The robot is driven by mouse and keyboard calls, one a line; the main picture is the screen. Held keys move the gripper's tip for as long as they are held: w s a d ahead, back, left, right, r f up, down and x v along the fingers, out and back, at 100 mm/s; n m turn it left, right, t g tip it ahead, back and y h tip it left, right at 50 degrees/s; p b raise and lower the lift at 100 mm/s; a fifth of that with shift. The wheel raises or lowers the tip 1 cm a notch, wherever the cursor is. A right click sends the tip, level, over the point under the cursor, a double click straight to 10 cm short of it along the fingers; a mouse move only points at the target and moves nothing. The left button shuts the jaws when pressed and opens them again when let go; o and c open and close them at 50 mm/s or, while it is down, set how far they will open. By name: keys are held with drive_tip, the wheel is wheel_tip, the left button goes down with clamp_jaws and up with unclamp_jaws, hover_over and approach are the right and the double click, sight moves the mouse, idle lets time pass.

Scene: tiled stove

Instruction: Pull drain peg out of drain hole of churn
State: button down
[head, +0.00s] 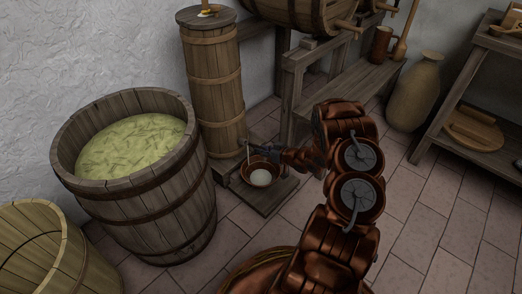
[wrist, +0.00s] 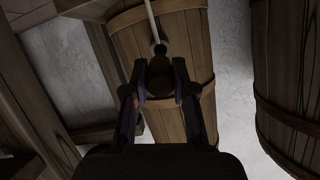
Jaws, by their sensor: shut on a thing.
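The churn (head: 213,85) is a tall, narrow wooden-staved cylinder with hoops, upright against the wall. It also shows in the wrist view (wrist: 185,35). My gripper (head: 272,153) is at the churn's lower right side, above a bowl. In the wrist view my gripper (wrist: 160,88) is shut on the brown drain peg (wrist: 159,74). A dark round drain hole (wrist: 160,48) shows just beyond the peg's end. A thin white stream (wrist: 152,20) runs from the hole, so the peg appears clear of it. The stream also shows in the head view (head: 248,151).
A reddish bowl (head: 247,174) with white liquid stands on a low wooden platform (head: 283,190) below. A large tub (head: 150,205) of green-yellow contents is left of the churn. A wooden stand (head: 292,85) bearing a barrel (head: 300,12) is behind.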

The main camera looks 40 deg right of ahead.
drive_tip(key=shift+s, duration=0.15)
drive_tip(key=shift+f+v, duration=0.2)
drive_tip(key=shift+v, duration=1.7)
